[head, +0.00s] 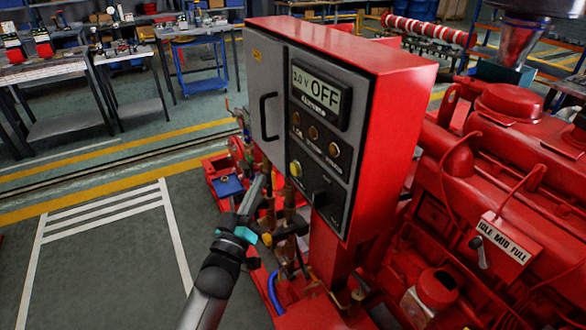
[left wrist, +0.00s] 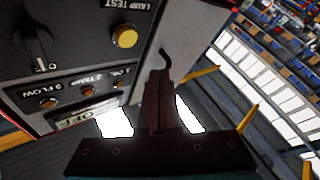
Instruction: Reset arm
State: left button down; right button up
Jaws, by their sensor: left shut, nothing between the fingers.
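My left arm comes in from the bottom left of the head view. My left gripper (head: 259,183) points up and away just left of the lower part of the control panel. In the left wrist view its dark fingers (left wrist: 158,78) are together with nothing between them. The red control box (head: 375,100) has a grey front with a display (head: 320,95) reading OFF, small lamps, a yellow button (head: 296,168) and a dark rotary knob (head: 320,200). The yellow button also shows in the left wrist view (left wrist: 125,37). I cannot tell whether the fingers touch the panel. My right gripper is not seen.
The red diesel engine (head: 500,150) fills the right side, with a throttle plate (head: 505,238) marked IDLE MID FULL. Pipes and valves (head: 285,225) stand below the box, close to my left arm. Workbenches (head: 45,75) stand at the back left. The floor (head: 110,230) at left is clear.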

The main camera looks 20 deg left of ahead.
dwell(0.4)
pick_arm(q)
jog(key=s+d+f+m+g+b, duration=0.1)
jog(key=s+d+f+g, duration=0.2)
jog(key=f, duration=0.9)
jog(key=s+f+m+g+b, duration=0.1)
jog(key=s+f+g, duration=0.35)
jog(key=f, duration=0.65)
jog(key=s+d+f+m+g+b, duration=0.15)
jog(key=s+f, duration=0.25)
jog(key=f, duration=0.8)
jog(key=s+f+m+g+b, duration=0.1)
jog(key=s+f+g, duration=0.2)
jog(key=s+f, duration=0.3)
jog(key=s+d+f+m+g+b, duration=0.1)
jog(key=s+f+g, duration=0.3)
jog(key=s, duration=1.2)
jog(key=s+f+m+g, duration=0.3)
jog(key=s+f+g, duration=0.1)
jog(key=s+f, duration=0.6)
jog(key=shift+s+d+b, duration=0.3)
jog(key=shift+s+b, duration=0.1)
jog(key=shift+s, duration=0.3)
jog(key=shift+f, duration=0.1)
